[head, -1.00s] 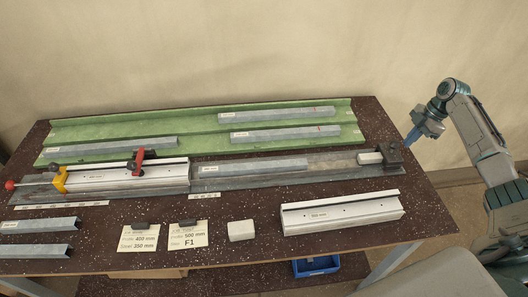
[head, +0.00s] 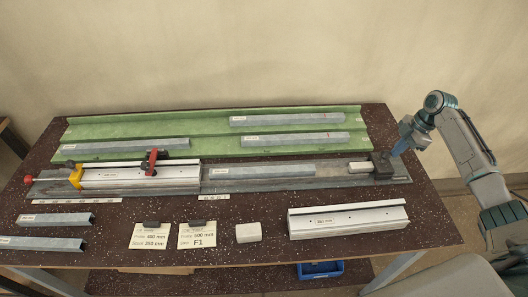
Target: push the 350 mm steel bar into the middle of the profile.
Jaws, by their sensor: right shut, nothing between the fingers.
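A white profile (head: 135,181) lies clamped on the left part of the long grey fixture, with a red-handled clamp (head: 151,161) over it and a yellow stop with a red knob (head: 75,178) at its left end. A grey labelled steel bar (head: 265,172) lies in line to the right of the profile; its left end is at the profile's right end. I cannot tell whether it reaches inside. My right gripper (head: 394,153) is shut and empty, pointing down just behind and right of the dark block (head: 381,166) at the fixture's right end. Contact is unclear. My left gripper is out of view.
A small light block (head: 361,168) sits between bar and dark block. Green trays (head: 210,131) with several grey bars stand behind. In front are another white profile (head: 348,220), two cards (head: 197,235), a white block (head: 248,232), and two grey bars (head: 58,219) at left.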

